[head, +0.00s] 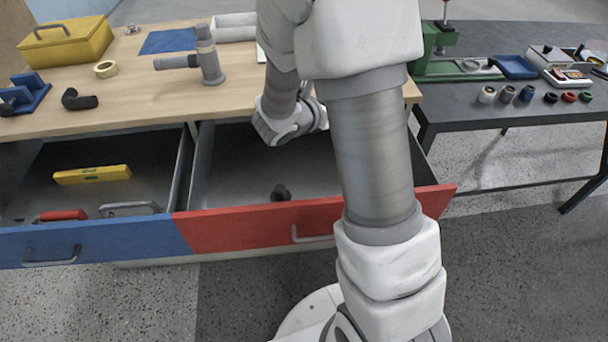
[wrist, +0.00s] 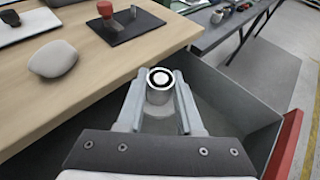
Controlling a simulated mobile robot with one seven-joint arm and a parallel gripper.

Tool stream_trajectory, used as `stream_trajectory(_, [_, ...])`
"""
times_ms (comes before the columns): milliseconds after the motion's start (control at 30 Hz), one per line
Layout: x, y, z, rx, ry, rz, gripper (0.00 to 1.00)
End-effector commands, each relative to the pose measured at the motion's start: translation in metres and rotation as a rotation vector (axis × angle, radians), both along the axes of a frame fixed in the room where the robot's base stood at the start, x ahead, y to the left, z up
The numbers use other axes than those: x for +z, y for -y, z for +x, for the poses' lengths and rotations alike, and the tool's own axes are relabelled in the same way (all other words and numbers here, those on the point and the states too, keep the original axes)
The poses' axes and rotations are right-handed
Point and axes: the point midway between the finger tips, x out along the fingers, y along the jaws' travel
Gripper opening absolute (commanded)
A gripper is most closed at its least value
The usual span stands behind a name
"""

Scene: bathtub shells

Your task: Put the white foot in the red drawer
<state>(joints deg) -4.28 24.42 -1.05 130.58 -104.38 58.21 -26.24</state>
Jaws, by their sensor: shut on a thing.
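My arm hides the fingers and the foot in the head view.
The blue drawer (head: 100,240) at left is also open and holds a yellow level (head: 92,174) and a red-handled tool (head: 62,215). A grey pipe fitting (head: 207,60) stands on the wooden table. A pale rounded lump (wrist: 53,59) lies on it. Much of the red drawer's floor is clear.

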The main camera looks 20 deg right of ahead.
Motion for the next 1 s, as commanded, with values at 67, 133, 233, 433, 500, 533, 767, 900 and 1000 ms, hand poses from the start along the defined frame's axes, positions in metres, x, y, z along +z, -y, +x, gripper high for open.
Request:
stream_trajectory(67, [-0.034,0.028,-0.018,-0.168,-0.001,-0.002,0.0])
stream_trajectory(133, [-0.052,0.047,-0.036,-0.306,-0.001,-0.002,0.0])
stream_trajectory(233, [-0.073,0.064,-0.058,-0.47,0.0,-0.002,0.0])
stream_trajectory(433, [-0.093,0.076,-0.086,-0.653,0.002,0.0,0.0])
stream_trajectory(500, [-0.095,0.077,-0.09,-0.677,0.002,0.0,0.0])
stream_trajectory(533, [-0.095,0.077,-0.09,-0.682,0.002,0.0,0.0])
stream_trajectory(767, [-0.129,0.077,-0.091,-0.684,-0.002,0.0,0.0])
stream_trajectory(900, [-0.151,0.077,-0.091,-0.682,0.0,0.0,0.0])
stream_trajectory(1000, [-0.158,0.077,-0.091,-0.683,0.002,0.0,0.0])
